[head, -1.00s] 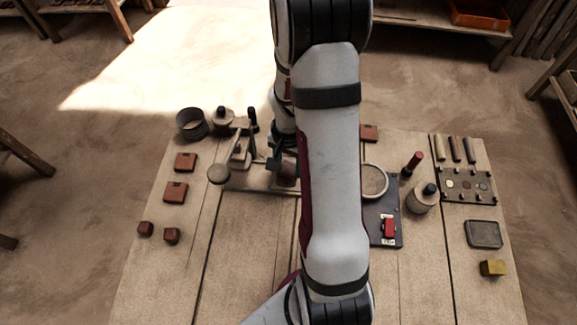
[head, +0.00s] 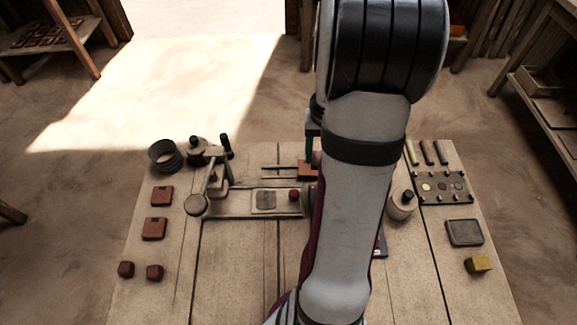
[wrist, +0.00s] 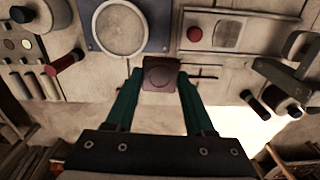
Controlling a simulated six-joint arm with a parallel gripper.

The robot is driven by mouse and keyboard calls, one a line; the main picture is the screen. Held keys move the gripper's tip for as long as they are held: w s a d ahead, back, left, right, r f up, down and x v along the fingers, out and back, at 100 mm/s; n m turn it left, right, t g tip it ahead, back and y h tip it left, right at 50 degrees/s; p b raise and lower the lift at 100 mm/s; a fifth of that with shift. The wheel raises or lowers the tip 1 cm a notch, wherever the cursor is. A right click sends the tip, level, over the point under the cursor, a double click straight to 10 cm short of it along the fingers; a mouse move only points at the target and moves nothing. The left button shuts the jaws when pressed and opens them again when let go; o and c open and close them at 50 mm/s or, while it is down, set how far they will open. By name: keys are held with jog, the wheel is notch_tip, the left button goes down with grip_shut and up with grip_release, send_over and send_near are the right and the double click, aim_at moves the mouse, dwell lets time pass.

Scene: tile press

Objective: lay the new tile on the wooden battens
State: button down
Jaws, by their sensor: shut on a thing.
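The new tile (wrist: 161,75), dark reddish brown with a round mark, is held between the two green fingers of my gripper (wrist: 160,78) in the wrist view. In the head view my arm hides most of the gripper; a green finger shows at its left edge, with a dark red corner (head: 316,157) at its tip. The wooden battens (head: 279,168) are two thin strips behind the press base; they also show right of the fingers in the wrist view (wrist: 207,66). A brick-red tile (head: 308,171) lies at their visible right end. Contact of the held tile with the battens is hidden.
The press (head: 214,183) stands left with its lever up; a grey mould window (head: 265,201) and red knob (head: 294,195) are on its base. Two red tiles (head: 162,196) lie further left. A blue-grey board with a round ring (wrist: 121,27) and a pot (head: 402,204) are right.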

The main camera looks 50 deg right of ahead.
jog(key=shift+n, duration=0.3)
jog(key=w+a+f, duration=0.1)
jog(key=w+f, duration=0.1)
jog(key=w, duration=0.1)
jog(key=w+a+f, duration=0.1)
jog(key=w+f, duration=0.1)
jog(key=w, duration=0.2)
jog(key=w+a+f, duration=0.1)
jog(key=w+f, duration=0.2)
jog(key=w, duration=0.1)
jog(key=shift+a, duration=0.4)
jog(key=shift+w+f, duration=0.1)
jog(key=shift+f, duration=1.95)
jog(key=shift+f, duration=0.15)
jog(key=shift+c, duration=1.3)
grip_release()
notch_tip(320, 180, up, 12)
